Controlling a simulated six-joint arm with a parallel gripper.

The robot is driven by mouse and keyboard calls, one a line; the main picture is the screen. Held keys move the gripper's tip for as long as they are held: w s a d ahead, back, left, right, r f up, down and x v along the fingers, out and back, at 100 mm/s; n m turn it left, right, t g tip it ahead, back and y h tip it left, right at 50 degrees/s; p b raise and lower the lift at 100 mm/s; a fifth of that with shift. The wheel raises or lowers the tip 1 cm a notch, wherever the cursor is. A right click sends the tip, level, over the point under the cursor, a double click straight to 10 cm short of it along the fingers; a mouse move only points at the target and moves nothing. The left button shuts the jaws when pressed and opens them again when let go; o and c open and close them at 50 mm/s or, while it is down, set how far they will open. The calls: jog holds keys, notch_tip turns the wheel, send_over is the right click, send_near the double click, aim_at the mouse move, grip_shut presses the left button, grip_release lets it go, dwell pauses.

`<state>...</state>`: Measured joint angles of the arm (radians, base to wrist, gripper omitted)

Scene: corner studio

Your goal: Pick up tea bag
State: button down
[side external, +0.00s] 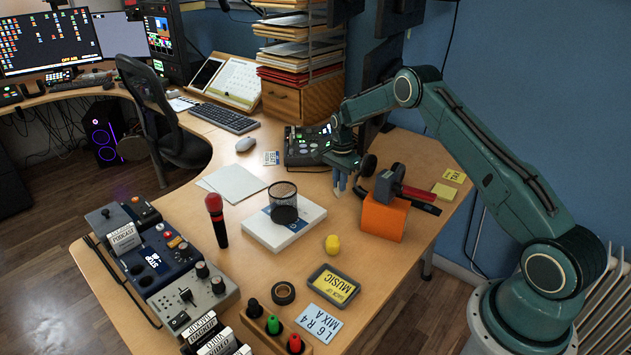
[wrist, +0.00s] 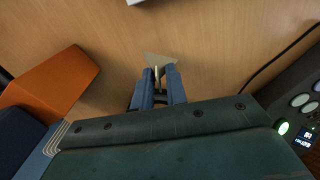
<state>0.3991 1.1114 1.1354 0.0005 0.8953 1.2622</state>
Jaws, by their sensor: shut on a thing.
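My gripper (side external: 338,188) hangs low over the desk in the side view, between the orange block and the black control box. In the wrist view its two blue fingers (wrist: 159,80) are closed on the tea bag (wrist: 158,60), a small pale beige piece that sticks out past the fingertips. The part of the tea bag between the fingers is hidden. I cannot make out the tea bag in the side view. I cannot tell whether it touches the desk.
The orange block (side external: 383,218) with a dark device on it is close by, also in the wrist view (wrist: 52,82). The black control box (side external: 306,147) stands on the other side. A white box (side external: 262,230) bears a mesh cup (side external: 283,203). A yellow object (side external: 332,245) stands nearer the front.

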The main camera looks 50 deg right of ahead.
notch_tip(320, 180, up, 16)
dwell(0.4)
dwell(0.5)
